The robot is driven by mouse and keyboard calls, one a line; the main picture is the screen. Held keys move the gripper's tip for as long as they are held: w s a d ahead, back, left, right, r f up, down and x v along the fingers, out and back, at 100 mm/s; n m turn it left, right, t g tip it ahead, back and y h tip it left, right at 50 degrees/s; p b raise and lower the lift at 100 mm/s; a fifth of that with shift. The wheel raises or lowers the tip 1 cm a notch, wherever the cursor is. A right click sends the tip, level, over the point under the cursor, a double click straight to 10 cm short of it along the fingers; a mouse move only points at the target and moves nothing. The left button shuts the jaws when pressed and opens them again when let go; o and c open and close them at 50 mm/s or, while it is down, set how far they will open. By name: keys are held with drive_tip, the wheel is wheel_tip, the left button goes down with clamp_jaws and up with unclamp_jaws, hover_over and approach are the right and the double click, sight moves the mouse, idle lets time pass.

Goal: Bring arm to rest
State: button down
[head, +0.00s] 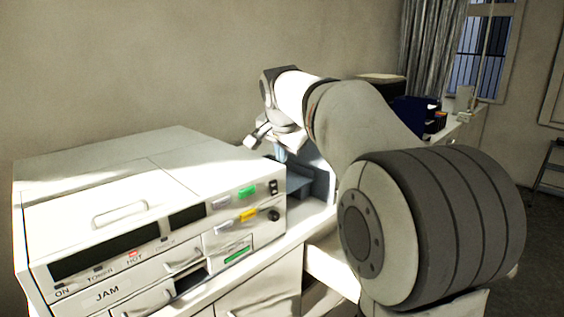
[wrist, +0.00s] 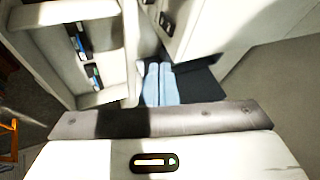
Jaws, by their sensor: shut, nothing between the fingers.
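My arm reaches up and forward in the head view, with its wrist bent down beside the right end of a white machine. My gripper (head: 281,154) points down there, next to the machine's right edge and above a grey recess. Its fingertips are small and partly lost against the background. In the wrist view, the two pale blue fingers of my gripper (wrist: 159,68) lie side by side, shut with nothing between them. They are over a dark flat surface (wrist: 200,82).
The white machine (head: 110,177), with JAM, TONER and HOT labels, fills the lower left. A blue box (head: 413,111) and small items stand on a counter at the back right. A stepladder (head: 549,172) is at the far right. White shelving (wrist: 91,45) is close in the wrist view.

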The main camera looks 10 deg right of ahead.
drive_tip(key=s+f+n+g, duration=0.1)
drive_tip(key=s+f+n, duration=0.2)
drive_tip(key=s+f, duration=0.3)
drive_tip(key=s+a+f+n+g+y, duration=0.1)
drive_tip(key=s+f+n, duration=0.2)
drive_tip(key=s+f, duration=0.4)
drive_tip(key=s+f+n+g, duration=0.1)
drive_tip(key=s+f+n, duration=0.2)
drive_tip(key=s, duration=1.6)
wheel_tip(320, 180, down, 4)
drive_tip(key=shift+s+a+f+n+g+y, duration=0.25)
drive_tip(key=shift+s+a+n+g+y, duration=0.05)
drive_tip(key=shift+s+n, duration=0.1)
drive_tip(key=shift+w, duration=0.1)
